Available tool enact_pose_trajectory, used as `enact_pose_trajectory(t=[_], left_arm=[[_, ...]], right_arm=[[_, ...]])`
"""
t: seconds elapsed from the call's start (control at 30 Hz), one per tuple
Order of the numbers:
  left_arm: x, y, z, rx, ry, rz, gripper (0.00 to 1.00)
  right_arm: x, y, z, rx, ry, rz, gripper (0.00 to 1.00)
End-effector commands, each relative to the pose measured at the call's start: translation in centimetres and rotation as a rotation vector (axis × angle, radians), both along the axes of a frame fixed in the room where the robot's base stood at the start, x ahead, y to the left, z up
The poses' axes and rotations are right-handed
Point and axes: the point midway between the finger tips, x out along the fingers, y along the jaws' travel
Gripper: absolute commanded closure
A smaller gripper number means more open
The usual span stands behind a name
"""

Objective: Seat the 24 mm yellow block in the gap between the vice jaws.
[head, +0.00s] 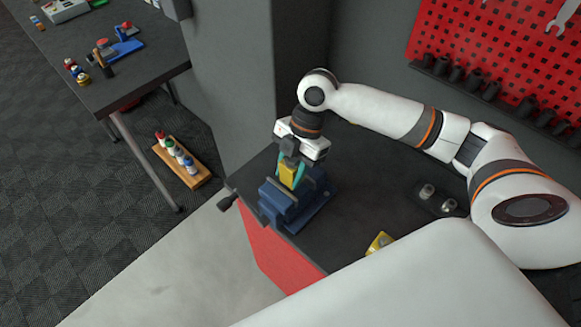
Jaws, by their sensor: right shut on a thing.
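The yellow block (288,174) is upright between the fingers of my right gripper (291,171), which is shut on it. The blue vice (282,209) stands on the dark top of the red cabinet, near its left corner. The block is right at the top of the vice, over the jaws. I cannot tell whether its lower end is inside the gap, because the front jaw hides it. My left gripper is not in view.
A second yellow piece (379,242) lies on the dark bench top (345,205), partly behind my white arm link. A dark holder with metal studs (438,199) sits to the right. A red pegboard (500,50) is behind. A wooden rack of bottles (182,163) is on the floor at left.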

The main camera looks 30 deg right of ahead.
Motion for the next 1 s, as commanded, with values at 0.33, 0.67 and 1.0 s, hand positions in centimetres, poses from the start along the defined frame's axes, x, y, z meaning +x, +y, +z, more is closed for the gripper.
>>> enact_pose_trajectory(t=[0.33,0.67,1.0], left_arm=[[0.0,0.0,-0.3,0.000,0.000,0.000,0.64],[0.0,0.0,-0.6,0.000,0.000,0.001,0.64],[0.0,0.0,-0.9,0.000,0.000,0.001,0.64]], right_arm=[[0.0,0.0,-0.8,0.001,-0.002,0.000,1.00],[0.0,0.0,-1.6,0.002,-0.002,0.001,1.00],[0.0,0.0,-2.4,0.001,-0.001,0.001,1.00]])
